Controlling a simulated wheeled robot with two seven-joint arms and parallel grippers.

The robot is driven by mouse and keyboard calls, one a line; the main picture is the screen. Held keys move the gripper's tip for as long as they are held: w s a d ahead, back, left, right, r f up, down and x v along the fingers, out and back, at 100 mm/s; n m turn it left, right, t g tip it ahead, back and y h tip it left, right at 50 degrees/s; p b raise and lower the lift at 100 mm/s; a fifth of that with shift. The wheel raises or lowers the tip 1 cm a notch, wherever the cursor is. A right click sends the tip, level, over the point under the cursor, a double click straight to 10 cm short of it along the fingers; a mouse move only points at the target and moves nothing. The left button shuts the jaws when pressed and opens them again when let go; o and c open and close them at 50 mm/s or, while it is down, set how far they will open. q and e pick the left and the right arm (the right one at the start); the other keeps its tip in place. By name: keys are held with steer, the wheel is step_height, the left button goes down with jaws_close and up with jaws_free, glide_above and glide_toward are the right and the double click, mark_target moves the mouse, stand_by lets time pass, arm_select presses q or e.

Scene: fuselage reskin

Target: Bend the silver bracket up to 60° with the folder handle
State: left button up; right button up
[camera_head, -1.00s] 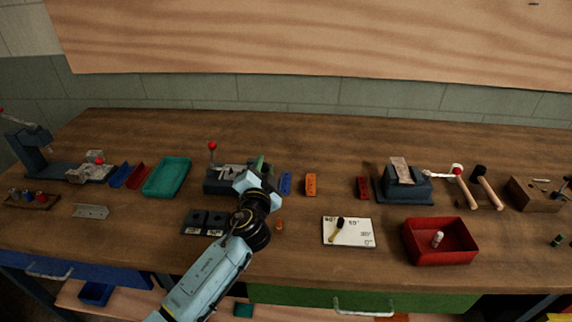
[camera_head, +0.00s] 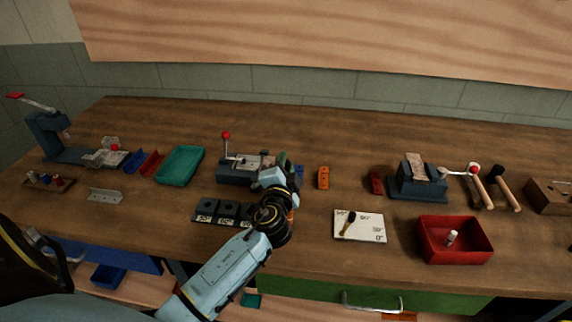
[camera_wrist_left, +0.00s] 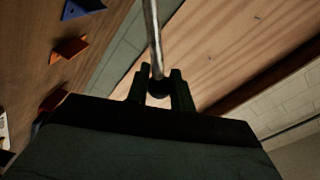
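The folder (camera_head: 232,176) stands left of centre on the bench, with an upright lever topped by a red knob (camera_head: 226,135). A silvery piece, seemingly the silver bracket (camera_head: 252,161), lies on top of the folder; its bend angle is too small to read. My left gripper (camera_head: 284,165) is at the folder's right side and partly hides it. In the left wrist view, its dark fingers (camera_wrist_left: 159,90) close around the dark ball end of a metal rod, seemingly the folder handle (camera_wrist_left: 154,35). My right gripper is not in view.
An angle card (camera_head: 372,233) lies in front, left of a red bin (camera_head: 470,257). Orange (camera_head: 323,178) and red (camera_head: 376,183) blocks stand right of the gripper. A teal tray (camera_head: 180,166) and a perforated angle piece (camera_head: 105,196) lie to the left. The bench behind is clear.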

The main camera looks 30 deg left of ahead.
arm_select(q)
steer(key=o, duration=0.4)
steer(key=shift+f, duration=0.1)
steer(key=b+v, duration=0.1)
steer(key=v, duration=1.2)
steer(key=shift+s+d+b, duration=0.15)
steer(key=shift+s+b, duration=0.05)
steer(key=shift+b, duration=0.1)
